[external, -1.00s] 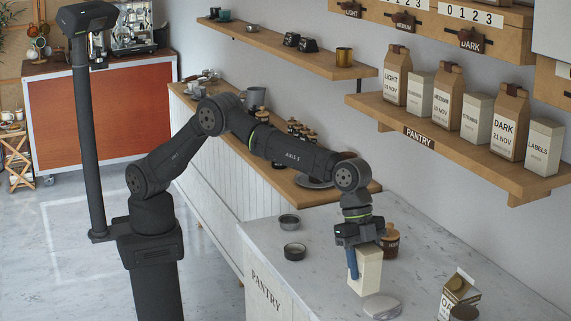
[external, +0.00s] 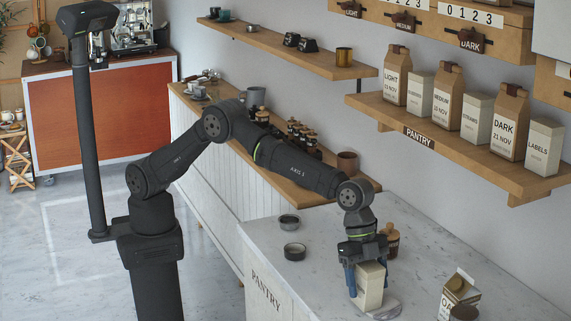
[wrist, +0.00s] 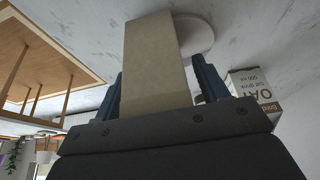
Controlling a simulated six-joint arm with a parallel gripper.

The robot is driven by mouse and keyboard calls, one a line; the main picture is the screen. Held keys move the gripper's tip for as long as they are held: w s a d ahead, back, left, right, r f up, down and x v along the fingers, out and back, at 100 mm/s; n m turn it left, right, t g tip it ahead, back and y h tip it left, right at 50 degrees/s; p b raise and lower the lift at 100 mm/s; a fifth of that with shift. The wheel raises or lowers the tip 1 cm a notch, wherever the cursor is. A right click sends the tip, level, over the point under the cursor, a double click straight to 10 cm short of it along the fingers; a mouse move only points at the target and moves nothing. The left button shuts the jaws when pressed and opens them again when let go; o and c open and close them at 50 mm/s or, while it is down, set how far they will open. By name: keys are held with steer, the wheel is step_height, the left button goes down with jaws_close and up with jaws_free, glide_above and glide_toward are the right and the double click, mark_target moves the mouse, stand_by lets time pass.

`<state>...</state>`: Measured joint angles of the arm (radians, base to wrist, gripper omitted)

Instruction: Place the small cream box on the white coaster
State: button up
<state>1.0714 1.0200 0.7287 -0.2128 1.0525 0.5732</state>
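The small cream box (external: 370,287) is upright between the fingers of my gripper (external: 366,279). In the wrist view the cream box (wrist: 155,65) fills the gap between the two dark blue fingers (wrist: 160,92), which lie close along its sides. The white coaster (external: 388,309) lies on the marble counter, just right of the box's lower end in the external view. In the wrist view the coaster (wrist: 197,35) is partly hidden behind the box's right side. I cannot tell whether the box touches the coaster or the counter.
A brown jar (external: 390,241) stands behind my gripper. Marble between tins and coaster is clear.

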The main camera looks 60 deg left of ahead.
mark_target(369, 265)
steer(key=v, duration=1.2)
steer(key=shift+r, duration=0.2)
steer(key=x, duration=1.2)
steer(key=shift+d+r, duration=0.1)
steer(key=shift+r, duration=1.75)
